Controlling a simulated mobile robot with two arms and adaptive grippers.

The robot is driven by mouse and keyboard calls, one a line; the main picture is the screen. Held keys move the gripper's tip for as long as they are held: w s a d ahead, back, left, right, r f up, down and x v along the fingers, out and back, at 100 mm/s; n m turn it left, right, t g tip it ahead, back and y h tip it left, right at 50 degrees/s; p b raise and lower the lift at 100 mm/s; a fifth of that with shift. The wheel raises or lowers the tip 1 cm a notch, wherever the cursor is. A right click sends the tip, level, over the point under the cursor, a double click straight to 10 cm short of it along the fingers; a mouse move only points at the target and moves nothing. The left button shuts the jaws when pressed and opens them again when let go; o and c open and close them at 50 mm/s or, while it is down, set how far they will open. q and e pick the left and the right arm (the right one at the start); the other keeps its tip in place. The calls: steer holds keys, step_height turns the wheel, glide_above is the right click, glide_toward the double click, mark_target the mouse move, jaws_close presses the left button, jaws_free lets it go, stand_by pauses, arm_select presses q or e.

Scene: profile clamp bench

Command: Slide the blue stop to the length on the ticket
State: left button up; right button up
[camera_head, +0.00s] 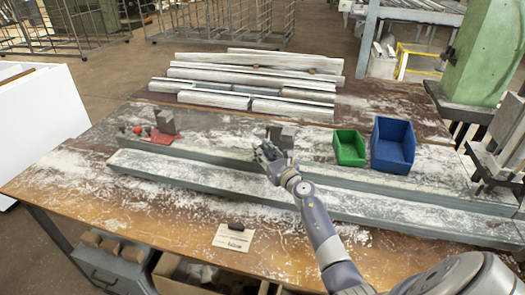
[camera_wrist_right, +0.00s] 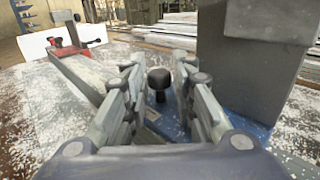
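The blue stop shows in the right wrist view as a blue base (camera_wrist_right: 262,131) under a tall grey block, with a black knob (camera_wrist_right: 158,80) beside it. In the head view its grey block (camera_head: 283,135) stands on the rail, partly behind my right gripper (camera_head: 266,153). The right gripper (camera_wrist_right: 157,92) is open, its fingers on either side of the knob with gaps visible. The ticket (camera_head: 233,237) lies at the bench's front edge, its print too small to read. My left gripper is not in view.
A red clamp (camera_head: 161,137) with a grey block sits at the rail's left end. A long grey profile (camera_head: 190,178) lies in front. Green (camera_head: 349,148) and blue (camera_head: 393,145) bins stand right of the stop. Several pale profiles (camera_head: 250,75) lie behind.

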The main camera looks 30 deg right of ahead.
steer(key=shift+s, duration=0.1)
steer(key=s, duration=1.2)
steer(key=shift+a, duration=0.4)
